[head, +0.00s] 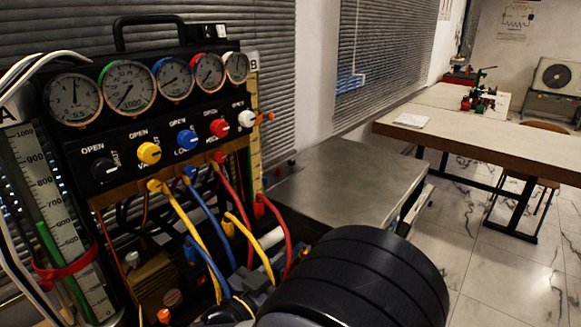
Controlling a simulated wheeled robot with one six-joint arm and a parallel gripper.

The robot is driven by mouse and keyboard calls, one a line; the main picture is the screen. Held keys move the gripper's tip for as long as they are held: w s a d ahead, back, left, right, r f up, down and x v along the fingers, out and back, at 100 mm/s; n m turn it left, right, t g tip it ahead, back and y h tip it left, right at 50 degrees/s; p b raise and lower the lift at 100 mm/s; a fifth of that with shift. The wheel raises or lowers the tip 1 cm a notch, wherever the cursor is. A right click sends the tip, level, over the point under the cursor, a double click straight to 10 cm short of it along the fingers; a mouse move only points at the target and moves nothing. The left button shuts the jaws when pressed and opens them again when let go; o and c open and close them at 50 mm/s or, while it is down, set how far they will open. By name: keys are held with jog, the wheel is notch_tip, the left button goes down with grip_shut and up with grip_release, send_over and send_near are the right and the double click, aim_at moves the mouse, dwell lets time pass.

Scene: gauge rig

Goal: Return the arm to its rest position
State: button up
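My gripper is not in view, so I cannot see its fingers or whether it holds anything. A large black banded rounded shape fills the lower middle of the head view. It looks like part of my own arm, close to the camera, and it hides what lies behind it. The gauge rig (128,133) stands at the left, with a row of several round dials on top. Below the dials are black, yellow, blue, red and white knobs. Yellow, blue and red hoses (233,205) hang from its front and run down behind the black shape.
A clear column with a scale (62,190) and a red band stands at the far left. A bare grey bench top (350,185) lies right of the rig.

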aim_at(304, 253)
jog(key=x, duration=0.8)
jog(key=shift+w+d+p, duration=0.15)
jog(key=shift+w+p, duration=0.05)
jog(key=shift+p, duration=0.1)
jog(key=v, duration=1.1)
jog(key=x, duration=1)
jog(key=shift+w+d, duration=0.25)
jog(key=shift+w+d+f+y+b, duration=0.1)
jog(key=shift+w+f+y+b, duration=0.1)
jog(key=shift+y+b, duration=0.15)
jog(key=shift+s+r+n+t+y+b, duration=0.1)
jog(key=shift+n+t+y+b, duration=0.45)
jog(key=shift+n+t+y, duration=0.4)
jog(key=n+y, duration=0.1)
jog(key=n+t+y+b, duration=0.1)
jog(key=y, duration=0.1)
jog(key=n+y+b, duration=0.1)
jog(key=shift+a+y, duration=0.35)
jog(key=shift+y, duration=0.05)
jog(key=shift+a+r+n+t+y+b, duration=0.15)
jog(key=shift+n+y+b, duration=0.4)
jog(key=shift+n+y, duration=0.55)
jog(key=shift+a+f+n+t+y+b, duration=0.15)
jog(key=shift+n+y+b, duration=0.45)
jog(key=shift+y, duration=0.8)
